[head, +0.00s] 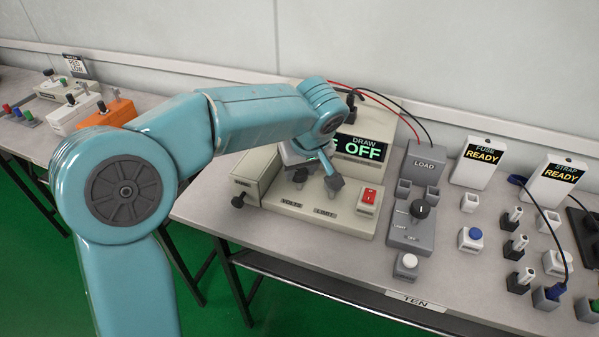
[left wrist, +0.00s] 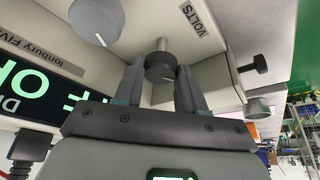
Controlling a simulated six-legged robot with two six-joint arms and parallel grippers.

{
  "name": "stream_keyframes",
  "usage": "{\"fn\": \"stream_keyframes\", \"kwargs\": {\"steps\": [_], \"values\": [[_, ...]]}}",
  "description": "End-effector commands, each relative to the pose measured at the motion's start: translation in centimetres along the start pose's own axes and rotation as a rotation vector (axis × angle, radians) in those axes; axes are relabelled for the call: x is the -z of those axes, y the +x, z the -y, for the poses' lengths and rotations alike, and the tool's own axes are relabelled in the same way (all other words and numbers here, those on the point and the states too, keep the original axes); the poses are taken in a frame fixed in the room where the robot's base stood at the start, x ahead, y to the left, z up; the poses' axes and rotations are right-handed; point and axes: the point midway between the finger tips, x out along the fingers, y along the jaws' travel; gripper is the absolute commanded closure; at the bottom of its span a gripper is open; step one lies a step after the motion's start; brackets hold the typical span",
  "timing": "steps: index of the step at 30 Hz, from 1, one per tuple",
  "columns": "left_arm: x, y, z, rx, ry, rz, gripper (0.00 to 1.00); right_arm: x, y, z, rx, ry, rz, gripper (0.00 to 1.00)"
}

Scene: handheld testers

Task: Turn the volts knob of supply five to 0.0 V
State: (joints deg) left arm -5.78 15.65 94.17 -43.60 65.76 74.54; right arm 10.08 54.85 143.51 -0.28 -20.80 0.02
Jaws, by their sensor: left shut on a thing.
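Supply five is the cream bench supply (head: 347,222) in the middle of the head view, its display (head: 361,147) reading DRAW OFF. In the left wrist view, part of a "Five" name shows beside the display (left wrist: 40,78). My left gripper (head: 305,158) is over the supply's front panel. My right gripper is not in view.
A red rocker switch (head: 370,196) sits right of the knobs. A grey LOAD unit (head: 412,230) stands to the right, then FUSE (head: 478,163) and STRAP (head: 551,182) boxes. Red and black leads run behind the supply. The table's front edge is close.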

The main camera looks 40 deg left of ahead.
Motion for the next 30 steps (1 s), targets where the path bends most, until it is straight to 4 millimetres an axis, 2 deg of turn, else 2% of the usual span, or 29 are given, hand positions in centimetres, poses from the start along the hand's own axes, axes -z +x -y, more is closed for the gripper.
{"fn": "stream_keyframes", "kwargs": {"steps": [11, 30], "values": [[0.1, -0.2, -0.3, 0.136, -0.331, 0.000, 0.91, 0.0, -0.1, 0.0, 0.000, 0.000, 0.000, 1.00], [0.3, -0.1, -0.7, 0.345, -0.838, 0.002, 0.91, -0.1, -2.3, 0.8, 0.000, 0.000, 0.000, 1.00]]}}
